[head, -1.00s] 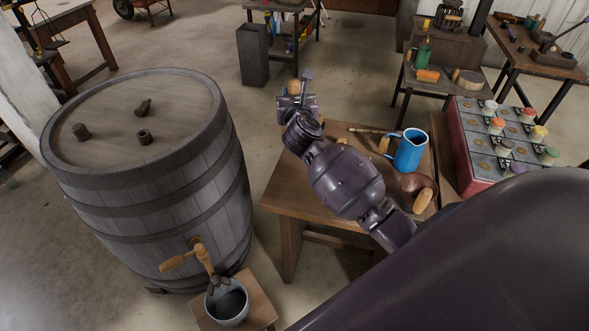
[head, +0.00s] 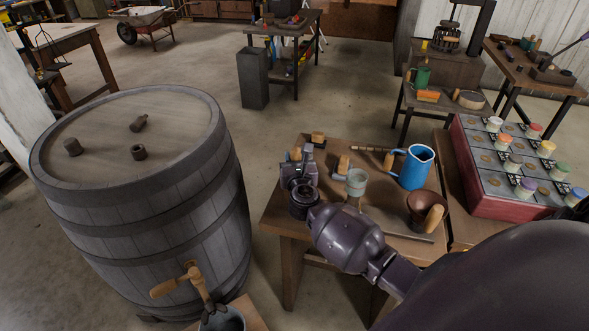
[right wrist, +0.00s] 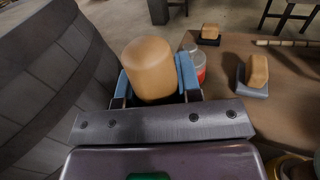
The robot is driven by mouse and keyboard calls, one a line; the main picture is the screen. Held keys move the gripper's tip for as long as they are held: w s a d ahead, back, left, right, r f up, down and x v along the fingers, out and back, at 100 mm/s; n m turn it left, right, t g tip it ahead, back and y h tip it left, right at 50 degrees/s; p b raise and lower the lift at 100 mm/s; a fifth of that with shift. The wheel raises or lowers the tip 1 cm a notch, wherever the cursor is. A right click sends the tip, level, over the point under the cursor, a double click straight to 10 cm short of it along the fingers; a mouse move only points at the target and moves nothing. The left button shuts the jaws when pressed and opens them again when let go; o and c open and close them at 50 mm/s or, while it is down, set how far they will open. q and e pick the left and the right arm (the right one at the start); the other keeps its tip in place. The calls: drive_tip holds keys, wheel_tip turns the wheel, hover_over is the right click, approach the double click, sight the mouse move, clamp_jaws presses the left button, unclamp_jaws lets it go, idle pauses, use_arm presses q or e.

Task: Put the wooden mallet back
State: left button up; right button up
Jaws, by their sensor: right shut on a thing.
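The wooden mallet shows in the right wrist view as a rounded tan head (right wrist: 150,68) between the two blue fingers of my right gripper (right wrist: 155,85). The gripper is shut on it. Its handle is hidden. In the head view my right gripper (head: 298,163) is at the left edge of the wooden table (head: 280,215), beside the barrel. There the mallet is mostly hidden by the gripper, and I cannot tell whether it touches the table. My left gripper is not in view.
The barrel (head: 145,210) stands close on the left. On the table are wooden-gripped blocks (head: 317,138), a grey cup (head: 356,183), a blue jug (head: 415,167) and a copper pot (head: 424,212). A jar with red (right wrist: 198,65) stands just beyond the mallet.

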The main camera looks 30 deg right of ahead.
wheel_tip(320, 180, down, 3)
drive_tip(key=shift+r+b, duration=0.1)
drive_tip(key=shift+b, duration=0.3)
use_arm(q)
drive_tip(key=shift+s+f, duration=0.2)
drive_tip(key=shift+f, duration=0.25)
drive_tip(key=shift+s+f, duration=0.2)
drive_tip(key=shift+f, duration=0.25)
use_arm(e)
drive_tip(key=shift+f, duration=0.2)
drive_tip(key=o, duration=0.9)
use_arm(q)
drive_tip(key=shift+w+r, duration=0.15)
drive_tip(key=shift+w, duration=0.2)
use_arm(e)
drive_tip(key=shift+o, duration=0.2)
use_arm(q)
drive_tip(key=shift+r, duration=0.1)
use_arm(e)
drive_tip(key=shift+r, duration=0.1)
